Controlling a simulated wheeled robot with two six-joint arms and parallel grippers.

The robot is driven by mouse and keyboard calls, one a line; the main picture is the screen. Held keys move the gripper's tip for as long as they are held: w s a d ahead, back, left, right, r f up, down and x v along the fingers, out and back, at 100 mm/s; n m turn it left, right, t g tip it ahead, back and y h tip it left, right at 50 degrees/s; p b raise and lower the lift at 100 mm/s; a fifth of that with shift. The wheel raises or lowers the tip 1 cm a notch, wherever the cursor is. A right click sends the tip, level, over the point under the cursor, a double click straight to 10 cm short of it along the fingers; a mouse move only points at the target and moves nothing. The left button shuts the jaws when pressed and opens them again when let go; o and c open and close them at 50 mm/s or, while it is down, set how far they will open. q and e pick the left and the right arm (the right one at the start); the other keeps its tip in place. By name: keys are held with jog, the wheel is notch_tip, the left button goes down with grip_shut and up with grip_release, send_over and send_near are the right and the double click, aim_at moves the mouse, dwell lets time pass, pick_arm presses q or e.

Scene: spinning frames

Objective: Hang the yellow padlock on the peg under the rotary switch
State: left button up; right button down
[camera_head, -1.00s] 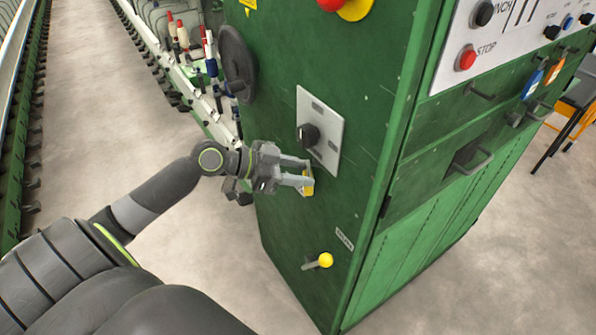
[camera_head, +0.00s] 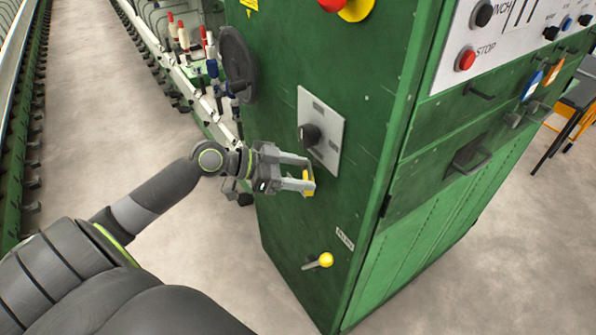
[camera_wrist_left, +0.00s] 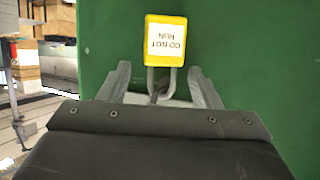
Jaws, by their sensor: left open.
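The yellow padlock (camera_head: 308,184) is at the green cabinet's side face, below the rotary switch (camera_head: 309,135) on its grey plate. My left gripper (camera_head: 308,173) is open around the padlock's place, partly covering it. In the left wrist view the padlock (camera_wrist_left: 166,52) shows its "DO NOT RUN" label upside down. Its shackle lies between my parted fingers (camera_wrist_left: 160,75), with a gap on each side. A small dark part, likely the peg, shows at the shackle; its exact seating is unclear. My right gripper is out of view.
A yellow-knobbed lever (camera_head: 325,260) sticks out lower on the green cabinet (camera_head: 290,225). A dark round handwheel (camera_head: 237,65) is on the left. Open floor (camera_head: 190,255) lies left of the cabinet.

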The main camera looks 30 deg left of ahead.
pick_arm(q)
jog(key=shift+a, duration=0.1)
jog(key=p+v, duration=1.1)
jog(key=v, duration=0.6)
jog(key=shift+p, duration=0.3)
dwell(0.3)
jog(key=shift+s+a+f, duration=0.1)
jog(key=shift+s+a, duration=0.05)
